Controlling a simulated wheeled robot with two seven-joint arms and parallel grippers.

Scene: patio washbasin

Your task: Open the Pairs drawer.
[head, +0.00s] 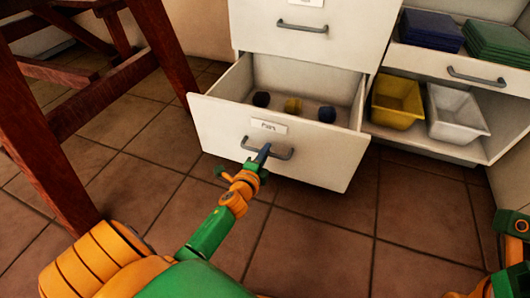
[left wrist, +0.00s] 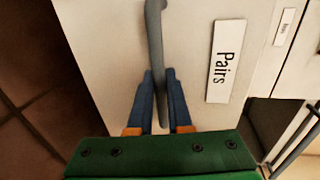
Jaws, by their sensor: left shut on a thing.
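The Pairs drawer (head: 220,122) is the low white drawer, and it stands well out from the cabinet. Its label (left wrist: 225,60) reads "Pairs" in the left wrist view. My left gripper (head: 263,152) is shut on the drawer's grey handle (head: 284,155); in the left wrist view the blue fingers (left wrist: 160,90) sit on both sides of the handle bar (left wrist: 154,35). Part of my right arm shows at the right edge of the head view; I cannot make out its jaws.
A closed drawer (head: 308,42) is above. On the right, an open drawer holds blue and green folded stacks (head: 430,30), over a shelf with a yellow bin (head: 397,100) and a white bin (head: 457,112). A wooden table leg (head: 50,150) stands left. The tiled floor ahead is clear.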

